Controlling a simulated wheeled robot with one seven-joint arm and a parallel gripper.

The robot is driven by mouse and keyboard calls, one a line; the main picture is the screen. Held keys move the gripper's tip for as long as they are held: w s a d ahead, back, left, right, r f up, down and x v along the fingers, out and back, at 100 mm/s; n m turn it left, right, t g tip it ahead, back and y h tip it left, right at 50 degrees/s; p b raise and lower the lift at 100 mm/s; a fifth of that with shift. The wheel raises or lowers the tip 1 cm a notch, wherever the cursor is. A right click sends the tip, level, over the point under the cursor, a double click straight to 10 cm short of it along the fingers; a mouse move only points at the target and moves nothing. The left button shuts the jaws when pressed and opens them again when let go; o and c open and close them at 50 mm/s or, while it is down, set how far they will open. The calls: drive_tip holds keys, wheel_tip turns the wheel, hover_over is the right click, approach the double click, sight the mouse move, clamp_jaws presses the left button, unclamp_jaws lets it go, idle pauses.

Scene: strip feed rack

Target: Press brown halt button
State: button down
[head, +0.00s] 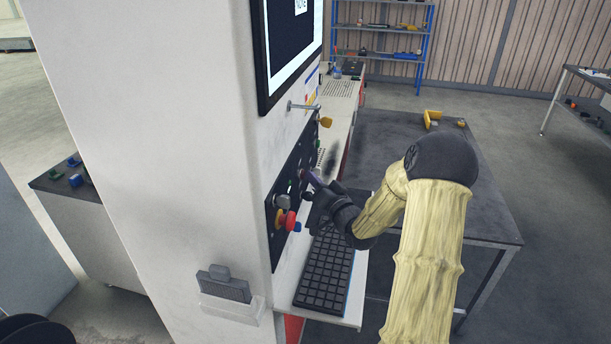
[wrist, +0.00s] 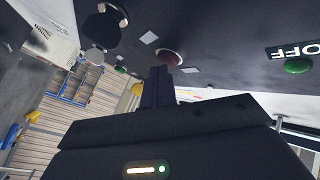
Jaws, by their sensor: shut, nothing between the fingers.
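A dark brownish-red round button (wrist: 171,57) sits on the dark control panel (wrist: 225,55) in the wrist view, just beyond my fingertips. My gripper (wrist: 160,75) is shut and empty, its narrow fingers pointing at this button. The fingers overlap its lower edge in the picture; I cannot tell whether they touch it. In the head view my gripper (head: 314,180) is close to the panel face on the side of the white cabinet, and the arm comes in from the right. The brown button is hard to make out there.
A red mushroom button (head: 291,220) sticks out below my gripper. A green button (wrist: 297,65) by an OFF label and a black knob (wrist: 105,25) flank the brown button. A keyboard (head: 325,272) lies on the shelf below. A grey table (head: 460,215) stands behind my arm.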

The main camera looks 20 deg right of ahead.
drive_tip(key=shift+s+d, duration=0.5)
drive_tip(key=shift+d, duration=0.15)
drive_tip(key=s+d, duration=0.2)
drive_tip(key=d, duration=0.2)
drive_tip(key=shift+s+d, duration=0.1)
drive_tip(key=shift+s, duration=0.3)
drive_tip(key=shift+f, duration=0.1)
idle(0.7)
